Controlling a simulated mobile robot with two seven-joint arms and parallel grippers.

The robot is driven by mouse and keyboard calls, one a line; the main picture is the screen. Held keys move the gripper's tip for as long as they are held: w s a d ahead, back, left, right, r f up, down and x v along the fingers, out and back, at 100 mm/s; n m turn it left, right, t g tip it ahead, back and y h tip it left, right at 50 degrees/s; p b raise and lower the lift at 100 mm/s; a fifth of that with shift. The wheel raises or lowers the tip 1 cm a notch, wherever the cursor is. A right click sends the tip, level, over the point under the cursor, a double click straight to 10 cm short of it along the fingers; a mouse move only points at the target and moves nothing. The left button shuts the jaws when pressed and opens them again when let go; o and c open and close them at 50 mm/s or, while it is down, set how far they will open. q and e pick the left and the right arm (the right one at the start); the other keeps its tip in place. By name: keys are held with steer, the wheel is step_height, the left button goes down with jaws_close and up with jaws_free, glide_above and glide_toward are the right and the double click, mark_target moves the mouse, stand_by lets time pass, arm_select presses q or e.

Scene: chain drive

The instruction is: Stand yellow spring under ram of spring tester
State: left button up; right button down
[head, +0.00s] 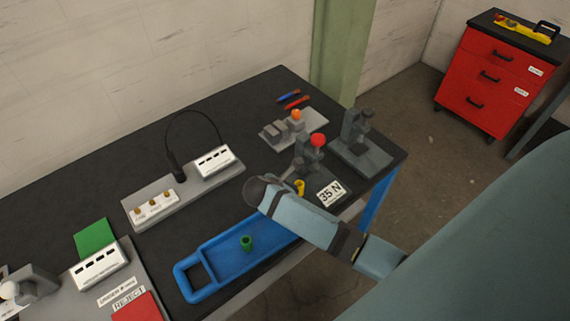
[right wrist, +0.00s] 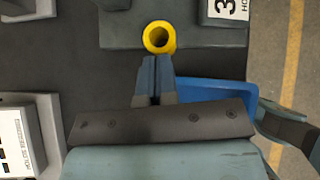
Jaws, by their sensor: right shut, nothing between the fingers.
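The yellow spring (head: 299,187) shows as a short hollow yellow cylinder at the spring tester, the grey stand with a red knob (head: 317,140) and a "35 N" label (head: 330,193). My right forearm partly covers it in the head view. In the right wrist view the spring (right wrist: 158,37) is upright, its open top facing the camera, at the edge of the tester's base plate (right wrist: 118,30). My right gripper (right wrist: 155,60) is shut and empty, its tips just beside the spring; I cannot tell if they touch. The ram is not clear in either view. My left gripper is out of view.
A blue tray (head: 188,282) holding a green cylinder (head: 247,243) lies at the table's front. Another grey stand (head: 362,150) is right of the tester. A fixture with an orange ball (head: 296,115) is behind it. A grey panel (head: 140,212) lies left.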

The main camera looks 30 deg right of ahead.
mark_target(300, 182)
steer(key=shift+w+d, duration=0.2)
steer(key=shift+d, duration=0.7)
steer(key=shift+w+d, duration=0.2)
steer(key=shift+d, duration=0.7)
steer(key=shift+a, duration=0.2)
